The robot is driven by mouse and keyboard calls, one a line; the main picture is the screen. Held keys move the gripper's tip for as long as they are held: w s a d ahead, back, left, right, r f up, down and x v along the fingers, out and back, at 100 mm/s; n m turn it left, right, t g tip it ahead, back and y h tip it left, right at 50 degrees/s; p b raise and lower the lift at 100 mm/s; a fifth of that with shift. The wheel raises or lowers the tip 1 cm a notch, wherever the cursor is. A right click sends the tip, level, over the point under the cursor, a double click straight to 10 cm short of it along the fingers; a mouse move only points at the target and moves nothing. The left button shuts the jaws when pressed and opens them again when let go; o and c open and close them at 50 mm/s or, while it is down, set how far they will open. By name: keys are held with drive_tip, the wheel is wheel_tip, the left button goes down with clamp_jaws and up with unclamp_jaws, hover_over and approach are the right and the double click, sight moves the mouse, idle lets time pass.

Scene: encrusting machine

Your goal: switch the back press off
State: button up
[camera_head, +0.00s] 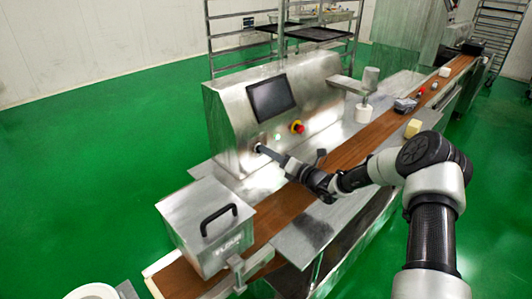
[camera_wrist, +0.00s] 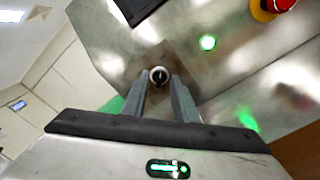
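The steel press housing (camera_head: 235,125) carries a dark screen (camera_head: 271,98) and a red emergency button on yellow (camera_head: 297,127). In the wrist view a small round switch (camera_wrist: 158,76) with a dark grip and pale rim sits on the steel face (camera_wrist: 120,55). A green light (camera_wrist: 207,42) glows to its upper right. My gripper (camera_head: 260,149) is at the lower front of the housing. In the wrist view my gripper (camera_wrist: 160,84) is open, with a finger on each side below the switch. I cannot tell whether the fingertips touch it.
A steel box with a black handle (camera_head: 219,218) stands at the front left over the brown belt (camera_head: 345,153). A white cylinder on a bracket (camera_head: 364,100) is right of the housing. Small blocks lie along the belt. Racks stand behind; green floor is clear at left.

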drive_tip(key=shift+x, duration=1.05)
clamp_jaws()
